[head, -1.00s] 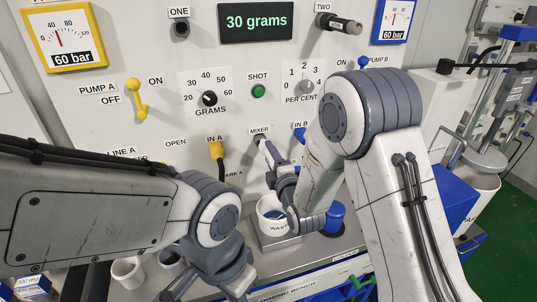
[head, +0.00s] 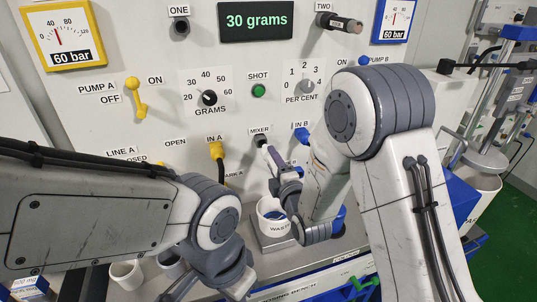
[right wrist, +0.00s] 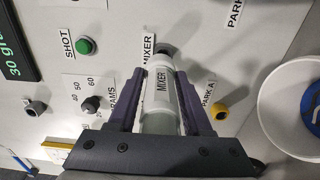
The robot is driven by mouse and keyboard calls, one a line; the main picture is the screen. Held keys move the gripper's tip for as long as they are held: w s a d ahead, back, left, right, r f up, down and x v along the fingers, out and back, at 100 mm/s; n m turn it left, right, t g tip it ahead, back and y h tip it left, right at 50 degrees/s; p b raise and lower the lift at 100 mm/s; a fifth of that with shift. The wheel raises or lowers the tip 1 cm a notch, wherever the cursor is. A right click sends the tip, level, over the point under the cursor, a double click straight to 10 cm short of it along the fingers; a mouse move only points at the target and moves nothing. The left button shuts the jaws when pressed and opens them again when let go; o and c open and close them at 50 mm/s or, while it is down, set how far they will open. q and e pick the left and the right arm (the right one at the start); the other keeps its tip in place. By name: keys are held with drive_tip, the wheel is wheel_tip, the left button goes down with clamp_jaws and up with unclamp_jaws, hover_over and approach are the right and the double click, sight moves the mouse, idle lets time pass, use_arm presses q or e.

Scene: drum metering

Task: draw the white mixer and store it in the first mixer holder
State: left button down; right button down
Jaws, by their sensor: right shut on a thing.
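The white mixer (right wrist: 160,90), a cylinder lettered MIXER, lies between the two purple fingers of my right gripper (right wrist: 161,85), which is shut on it. In the head view this gripper (head: 272,158) is just below and right of the dark MIXER port (head: 260,140) on the panel. The port also shows in the right wrist view (right wrist: 166,49), at the mixer's far end; a small gap seems to lie between them, but contact is hard to judge. My left gripper (head: 212,288) is low at the bottom edge, its fingertips cut off. I cannot make out a mixer holder.
Yellow IN A (head: 216,150) and blue IN B (head: 302,134) connectors flank the MIXER port. Cups (head: 125,273) stand at lower left.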

drive_tip(key=shift+b+v, duration=0.5)
drive_tip(key=shift+v, duration=1.05)
idle(0.4)
